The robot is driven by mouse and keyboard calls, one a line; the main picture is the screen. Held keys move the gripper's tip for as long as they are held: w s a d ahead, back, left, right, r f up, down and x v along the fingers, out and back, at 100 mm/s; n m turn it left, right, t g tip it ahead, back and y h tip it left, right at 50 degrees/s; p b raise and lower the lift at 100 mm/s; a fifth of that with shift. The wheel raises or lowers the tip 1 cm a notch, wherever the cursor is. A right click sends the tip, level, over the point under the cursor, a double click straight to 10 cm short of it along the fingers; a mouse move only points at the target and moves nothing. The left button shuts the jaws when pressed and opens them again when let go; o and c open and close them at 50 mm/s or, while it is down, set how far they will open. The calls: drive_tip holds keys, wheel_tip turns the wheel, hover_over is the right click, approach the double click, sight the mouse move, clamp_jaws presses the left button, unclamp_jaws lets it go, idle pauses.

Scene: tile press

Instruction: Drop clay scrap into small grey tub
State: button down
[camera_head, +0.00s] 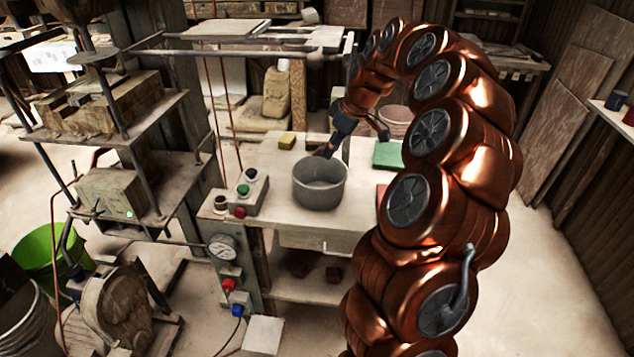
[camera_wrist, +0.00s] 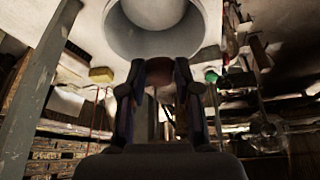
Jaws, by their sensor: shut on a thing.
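The small grey tub (camera_head: 320,195) stands upright on the pale bench in the head view. It also shows at the top of the wrist view (camera_wrist: 118,38), its round mouth facing the camera. My gripper (camera_head: 326,152) is at the tub's back rim in the head view, tipped downward. In the wrist view my gripper (camera_wrist: 160,66) is shut on a small brown piece, the clay scrap (camera_wrist: 160,70), held between the fingertips. The scrap is too small to make out in the head view. I cannot tell whether the fingertips are over the mouth or just behind the rim.
A yellow block (camera_head: 287,140) lies behind the tub. A control box (camera_head: 249,191) with buttons stands left of it. The press frame (camera_head: 165,225) stands at the left.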

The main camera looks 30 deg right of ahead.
drive_tip(key=shift+w+f, duration=0.15)
drive_tip(key=shift+f, duration=0.15)
drive_tip(key=shift+f+b, duration=0.4)
drive_tip(key=shift+f, duration=2.35)
drive_tip(key=c, duration=0.7)
unclamp_jaws()
drive_tip(key=shift+c, duration=0.2)
drive_tip(key=v, duration=1.2)
